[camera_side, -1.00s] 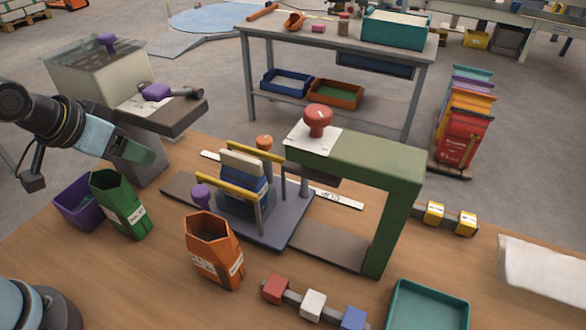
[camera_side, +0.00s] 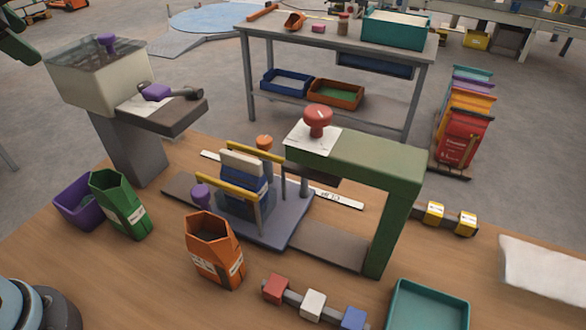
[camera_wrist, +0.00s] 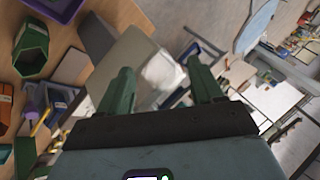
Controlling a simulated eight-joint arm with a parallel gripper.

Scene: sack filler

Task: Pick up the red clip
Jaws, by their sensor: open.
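The red clip (camera_side: 275,289) sits at the left end of a short dark rail at the front of the wooden table in the side view. A white clip (camera_side: 313,304) and a blue clip (camera_side: 352,318) share that rail. I cannot make out the red clip in the wrist view. My gripper (camera_wrist: 160,66) is open and empty, its two green fingers spread apart in the wrist view. In the side view only a green part of it shows at the top left edge, high up and far from the red clip.
A hopper (camera_side: 92,85) stands at the left. An orange box (camera_side: 215,262), a green box (camera_side: 122,212) and a purple bin (camera_side: 73,207) stand on the table. A green press frame (camera_side: 390,215) rises behind the clips, with a teal tray (camera_side: 430,295) to their right.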

